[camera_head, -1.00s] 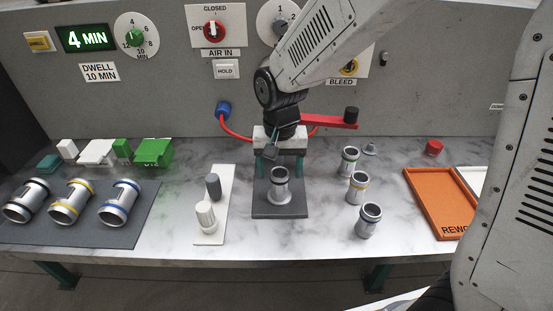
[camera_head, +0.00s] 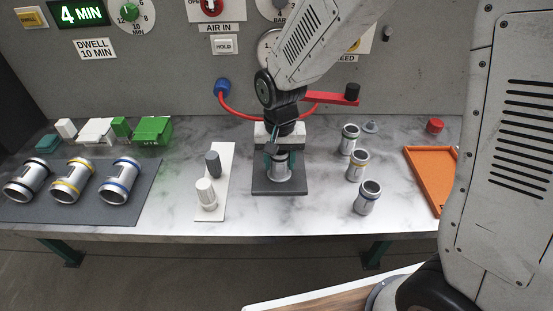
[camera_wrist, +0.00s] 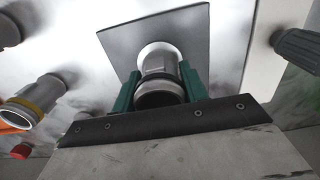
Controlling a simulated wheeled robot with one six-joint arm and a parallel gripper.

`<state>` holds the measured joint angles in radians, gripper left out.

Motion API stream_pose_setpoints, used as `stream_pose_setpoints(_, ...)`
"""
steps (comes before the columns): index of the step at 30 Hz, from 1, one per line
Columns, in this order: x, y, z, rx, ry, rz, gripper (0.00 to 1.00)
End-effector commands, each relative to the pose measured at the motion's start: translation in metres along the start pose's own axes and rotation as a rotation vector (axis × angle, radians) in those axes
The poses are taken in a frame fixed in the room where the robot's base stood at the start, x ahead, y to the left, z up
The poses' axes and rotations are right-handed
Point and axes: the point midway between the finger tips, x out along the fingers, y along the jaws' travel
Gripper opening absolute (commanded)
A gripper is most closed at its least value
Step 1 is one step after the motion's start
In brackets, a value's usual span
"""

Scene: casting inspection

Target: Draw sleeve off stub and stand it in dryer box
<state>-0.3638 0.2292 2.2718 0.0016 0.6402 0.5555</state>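The metal sleeve (camera_head: 279,173) stands upright at a dark square plate (camera_head: 262,188) in the middle of the bench. In the wrist view the sleeve (camera_wrist: 160,88) rises from a pale ring on the plate. The stub is hidden. My gripper (camera_head: 280,160) points down over the sleeve, its teal fingers one on each side and closed in against it. The fingers flank the sleeve in the wrist view (camera_wrist: 158,88).
Several ringed sleeves (camera_head: 358,165) stand right of the plate; others lie on a grey mat (camera_head: 146,196) at left. A white strip (camera_head: 223,172) holds two pegs. An orange tray (camera_head: 432,205) is at right. A red lever (camera_head: 325,97) and hose are behind.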

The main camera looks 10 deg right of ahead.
Motion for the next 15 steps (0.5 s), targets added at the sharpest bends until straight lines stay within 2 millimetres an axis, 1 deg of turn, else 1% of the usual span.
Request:
stream_pose_setpoints(1,0.000,0.000,0.000,0.000,0.000,0.000,0.18)
stream_pose_setpoints(2,0.000,0.000,0.000,0.000,0.000,0.000,0.16)
stream_pose_setpoints(8,-0.002,-0.001,0.000,-0.001,0.001,-0.001,0.16)
stream_pose_setpoints(15,-0.011,-0.001,-0.001,-0.001,0.002,-0.002,0.16)
